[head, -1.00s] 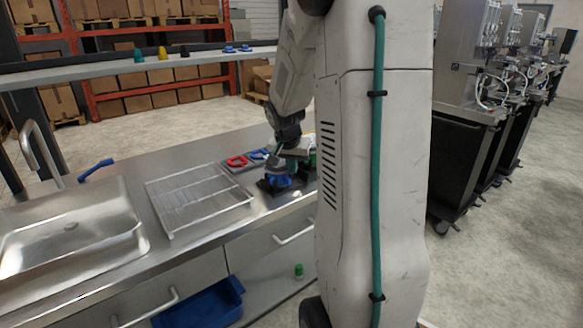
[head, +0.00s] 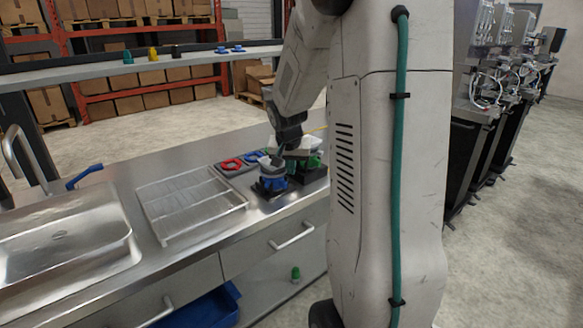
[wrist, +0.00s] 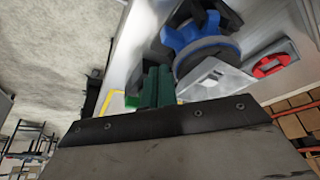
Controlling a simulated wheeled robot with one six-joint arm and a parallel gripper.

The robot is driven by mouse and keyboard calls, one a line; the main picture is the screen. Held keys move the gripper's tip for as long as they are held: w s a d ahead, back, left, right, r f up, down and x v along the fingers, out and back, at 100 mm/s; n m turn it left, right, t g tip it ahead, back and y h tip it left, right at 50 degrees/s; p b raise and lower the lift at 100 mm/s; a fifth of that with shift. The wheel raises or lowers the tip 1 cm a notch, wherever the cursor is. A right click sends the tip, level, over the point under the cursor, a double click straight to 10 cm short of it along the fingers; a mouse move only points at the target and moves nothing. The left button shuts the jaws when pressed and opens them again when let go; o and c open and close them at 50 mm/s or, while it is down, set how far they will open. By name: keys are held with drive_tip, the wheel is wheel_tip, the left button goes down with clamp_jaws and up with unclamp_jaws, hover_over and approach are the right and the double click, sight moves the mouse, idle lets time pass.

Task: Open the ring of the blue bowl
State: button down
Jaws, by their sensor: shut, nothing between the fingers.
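The blue bowl (head: 272,185) stands on a dark base near the bench's front edge, with a pale grey top part. In the wrist view its lobed blue ring (wrist: 208,48) shows at upper right, with a pale angular piece in front of it. I cannot tell from these views whether the ring is open. My gripper shows in the wrist view (wrist: 157,84) as two dark green fingers close together, shut and empty. It is beside the blue bowl, apart from the ring in the picture.
A tray holds a red ring (head: 231,165) and a blue ring (head: 254,157) behind the bowl. Green parts (head: 311,162) stand just right of it. A wire rack (head: 190,203) and sink (head: 62,240) lie left. A shelf (head: 150,66) runs above the bench.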

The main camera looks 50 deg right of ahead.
drive_tip(key=shift+a, duration=0.7)
drive_tip(key=shift+s+a, duration=0.15)
drive_tip(key=shift+a, duration=0.1)
drive_tip(key=s+a+r, duration=0.5)
drive_tip(key=r, duration=0.4)
drive_tip(key=shift+r, duration=0.2)
drive_tip(key=s+a+n+y, duration=0.1)
drive_tip(key=s+a+n, duration=0.4)
drive_tip(key=s+a, duration=0.4)
drive_tip(key=s+a+n+g+y, duration=0.1)
drive_tip(key=s+a+n, duration=0.5)
drive_tip(key=a, duration=1)
drive_tip(key=s+y, duration=0.1)
drive_tip(key=s, duration=0.2)
drive_tip(key=shift+s+r+y, duration=0.25)
drive_tip(key=shift+r+y, duration=0.05)
drive_tip(key=shift+r, duration=0.05)
